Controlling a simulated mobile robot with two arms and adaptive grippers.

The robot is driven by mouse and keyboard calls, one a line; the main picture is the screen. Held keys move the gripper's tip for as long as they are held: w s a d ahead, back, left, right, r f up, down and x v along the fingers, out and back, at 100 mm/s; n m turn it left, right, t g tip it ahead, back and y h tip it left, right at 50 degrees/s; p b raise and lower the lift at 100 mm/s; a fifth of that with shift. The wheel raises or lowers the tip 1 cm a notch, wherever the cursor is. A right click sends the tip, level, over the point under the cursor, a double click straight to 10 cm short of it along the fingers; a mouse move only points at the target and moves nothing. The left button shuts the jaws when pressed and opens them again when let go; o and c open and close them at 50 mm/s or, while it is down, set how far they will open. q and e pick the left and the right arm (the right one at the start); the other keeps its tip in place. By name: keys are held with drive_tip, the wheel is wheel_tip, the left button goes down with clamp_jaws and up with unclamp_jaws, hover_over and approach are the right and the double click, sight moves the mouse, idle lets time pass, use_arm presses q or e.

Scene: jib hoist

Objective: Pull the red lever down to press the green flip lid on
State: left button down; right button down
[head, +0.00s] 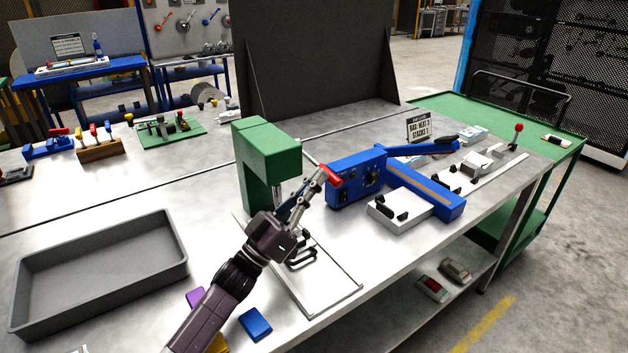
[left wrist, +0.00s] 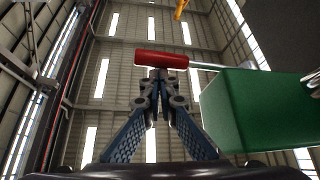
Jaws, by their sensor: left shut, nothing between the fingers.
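The red lever (head: 330,175) is on the green press (head: 266,150); its grip sits at the end of a thin metal rod. My left gripper (head: 318,180) is shut and empty, with its fingertips at the lever's grip. In the left wrist view, the red grip (left wrist: 161,60) lies crosswise just above the closed fingertips (left wrist: 158,78). I cannot tell whether they touch. The green press head (left wrist: 255,112) is at the right there. I cannot make out the green flip lid; my gripper and arm cover part of the area under the press. My right gripper is not in view.
A grey tray (head: 100,268) stands on the bench at left. A blue machine (head: 357,178) stands close to the right of the press. A blue block (head: 255,323) lies near the front edge. A dark panel (head: 310,60) stands behind the press.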

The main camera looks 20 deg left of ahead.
use_arm(q)
drive_tip(key=s+a+f, duration=0.1)
drive_tip(key=s+a, duration=0.6)
drive_tip(key=s, duration=0.5)
drive_tip(key=shift+s+a+f, duration=0.2)
drive_tip(key=shift+a+f, duration=0.1)
drive_tip(key=shift+f, duration=0.05)
